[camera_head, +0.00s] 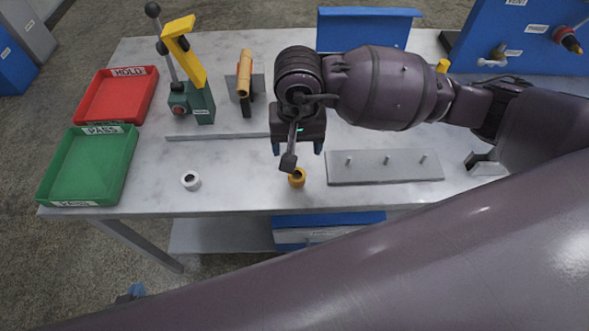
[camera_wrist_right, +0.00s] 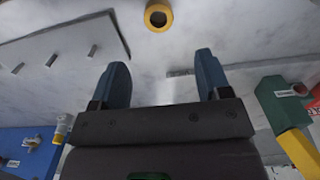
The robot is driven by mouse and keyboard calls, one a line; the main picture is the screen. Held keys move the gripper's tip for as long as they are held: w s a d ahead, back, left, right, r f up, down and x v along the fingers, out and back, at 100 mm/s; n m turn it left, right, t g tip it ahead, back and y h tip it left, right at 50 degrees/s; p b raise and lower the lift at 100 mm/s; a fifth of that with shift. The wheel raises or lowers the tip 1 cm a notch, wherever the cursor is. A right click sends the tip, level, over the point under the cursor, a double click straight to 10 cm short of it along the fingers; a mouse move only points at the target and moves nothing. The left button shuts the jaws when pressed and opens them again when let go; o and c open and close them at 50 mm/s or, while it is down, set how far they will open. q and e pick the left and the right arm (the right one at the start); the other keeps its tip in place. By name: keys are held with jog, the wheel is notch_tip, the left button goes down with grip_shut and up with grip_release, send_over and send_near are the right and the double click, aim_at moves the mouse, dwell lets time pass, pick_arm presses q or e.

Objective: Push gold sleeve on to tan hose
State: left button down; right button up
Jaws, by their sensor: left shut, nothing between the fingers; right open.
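The gold sleeve (camera_head: 297,178) is a short ring standing on the table near its front edge. It also shows in the right wrist view (camera_wrist_right: 158,15), just beyond my fingertips. The tan hose (camera_head: 245,72) is held in a stand at the back left of the table, its near end facing the front. My right gripper (camera_head: 298,148) is open and empty, pointing down over the table close to the gold sleeve; its two blue fingers (camera_wrist_right: 160,62) show apart in the wrist view. My left gripper (camera_head: 130,292) shows only as small blue tips at the lower left, shut and away from the table.
A green press with a yellow lever (camera_head: 185,50) stands left of the hose. Red (camera_head: 140,100) and green (camera_head: 122,165) trays lie at the left. A white ring (camera_head: 190,180) stands on the table. A grey plate with pegs (camera_head: 385,172) lies right of the sleeve.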

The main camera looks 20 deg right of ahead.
aim_at(297, 172)
notch_tip(297, 172, down, 11)
jog(key=shift+r, duration=0.2)
dwell(0.5)
jog(key=shift+c, duration=0.4)
jog(key=c, duration=0.9)
jog(key=shift+r, duration=0.15)
